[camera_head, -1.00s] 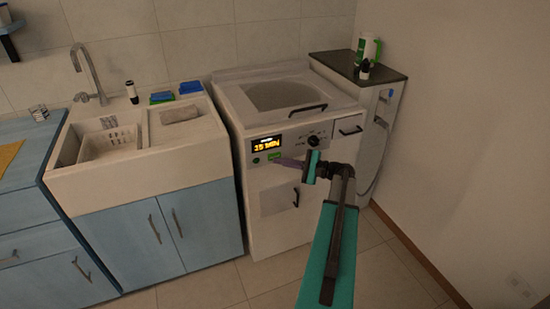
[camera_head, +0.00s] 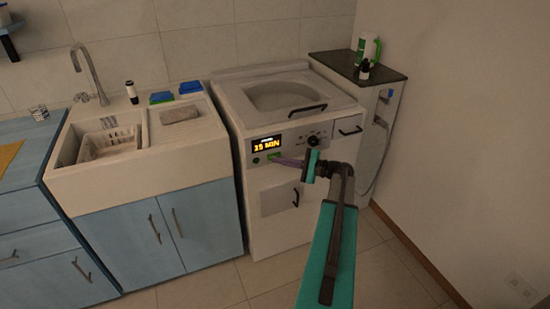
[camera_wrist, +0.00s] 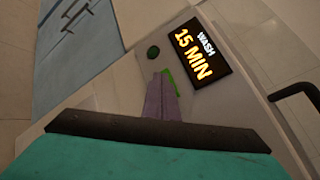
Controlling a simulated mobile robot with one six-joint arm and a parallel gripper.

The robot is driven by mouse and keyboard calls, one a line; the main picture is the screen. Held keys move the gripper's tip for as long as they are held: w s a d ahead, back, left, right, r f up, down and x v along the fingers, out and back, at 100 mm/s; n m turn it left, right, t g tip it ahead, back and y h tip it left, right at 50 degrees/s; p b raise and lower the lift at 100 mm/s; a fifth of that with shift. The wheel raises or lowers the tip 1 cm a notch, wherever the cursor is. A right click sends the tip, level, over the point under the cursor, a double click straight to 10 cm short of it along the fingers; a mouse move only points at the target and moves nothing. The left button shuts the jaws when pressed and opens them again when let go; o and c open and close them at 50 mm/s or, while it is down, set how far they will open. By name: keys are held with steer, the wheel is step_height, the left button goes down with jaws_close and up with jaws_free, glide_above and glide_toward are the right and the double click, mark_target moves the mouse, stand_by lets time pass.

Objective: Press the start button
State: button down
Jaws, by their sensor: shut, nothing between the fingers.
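The washing machine (camera_head: 270,205) is white, with a lit display (camera_head: 267,144); in the wrist view the display (camera_wrist: 200,53) reads "WASH 15 MIN". A small round dark green button (camera_head: 256,161) sits below the display, and also shows in the wrist view (camera_wrist: 153,52). A bright green rectangular button (camera_wrist: 170,76) lies right of it, partly hidden behind my fingertips. I see no readable label on either. My gripper (camera_head: 277,160) is shut and empty, its purple fingers at the bright green button. I cannot tell whether they touch it.
A black knob (camera_head: 313,141) is on the panel right of my fingers. A black handle (camera_head: 307,110) is on the top lid and another (camera_head: 296,197) on the front door. A sink cabinet (camera_head: 145,235) stands left, and a side cabinet (camera_head: 358,66) at the right.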

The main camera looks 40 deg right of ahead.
stand_by(0.6)
steer(key=shift+s+a, duration=0.3)
steer(key=shift+s, duration=0.35)
steer(key=s, duration=0.1)
steer(key=s+a, duration=0.1)
steer(key=s, duration=0.1)
steer(key=s+a, duration=0.1)
steer(key=shift+s, duration=0.3)
stand_by(0.5)
stand_by(0.6)
